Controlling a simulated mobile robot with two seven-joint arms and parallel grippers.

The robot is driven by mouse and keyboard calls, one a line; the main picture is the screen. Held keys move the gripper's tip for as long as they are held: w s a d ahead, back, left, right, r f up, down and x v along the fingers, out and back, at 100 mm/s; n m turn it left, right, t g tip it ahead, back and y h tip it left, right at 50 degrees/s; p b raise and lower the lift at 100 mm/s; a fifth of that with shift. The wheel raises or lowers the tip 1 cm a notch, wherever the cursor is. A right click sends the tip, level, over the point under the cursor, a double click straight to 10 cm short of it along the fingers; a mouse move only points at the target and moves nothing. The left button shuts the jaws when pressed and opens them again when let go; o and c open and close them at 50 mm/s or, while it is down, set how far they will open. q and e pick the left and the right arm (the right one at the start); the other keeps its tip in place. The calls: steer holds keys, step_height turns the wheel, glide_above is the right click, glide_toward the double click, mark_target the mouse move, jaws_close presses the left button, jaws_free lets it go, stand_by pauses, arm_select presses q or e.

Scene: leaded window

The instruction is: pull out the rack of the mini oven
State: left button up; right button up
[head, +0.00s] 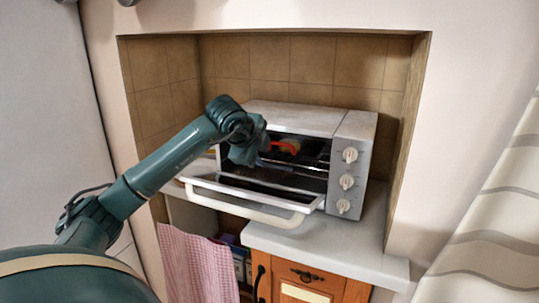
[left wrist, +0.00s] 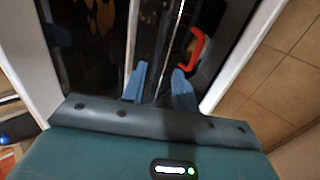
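The mini oven (head: 300,118) is white and stands in a tiled niche, its door (head: 245,202) folded down with a pale handle bar at its front edge. My left gripper (head: 248,152) is at the oven's open front, above the lowered door. In the left wrist view its two blue fingertips (left wrist: 160,75) are apart, pointing into the dark interior. A thin bright line, perhaps the front edge of the rack (left wrist: 172,45), runs between them; I cannot tell whether they touch it. Most of the rack is hidden in the dark or behind the gripper. My right gripper is not in view.
Something with a red handle (head: 285,147) is inside the oven; the red part also shows beside the right finger in the left wrist view (left wrist: 195,47). The niche walls close in on both sides. Below are a counter (head: 375,257), a wooden cabinet and a checked cloth (head: 188,262).

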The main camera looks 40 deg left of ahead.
mark_target(271, 167)
arm_select(q)
steer(key=shift+w+f, duration=0.3)
steer(key=shift+f, duration=0.1)
steer(key=x, duration=0.2)
steer(key=shift+w+a+f+p, duration=0.1)
steer(key=shift+w+f+p, duration=0.1)
steer(key=shift+p, duration=0.15)
steer(key=x, duration=0.4)
steer(key=shift+w+f, duration=0.1)
steer(key=shift+f, duration=0.1)
steer(key=shift+b+x, duration=0.65)
steer(key=shift+x, duration=0.55)
steer(key=shift+f, duration=0.1)
steer(key=shift+w+f, duration=0.1)
steer(key=c, duration=0.4)
jaws_close()
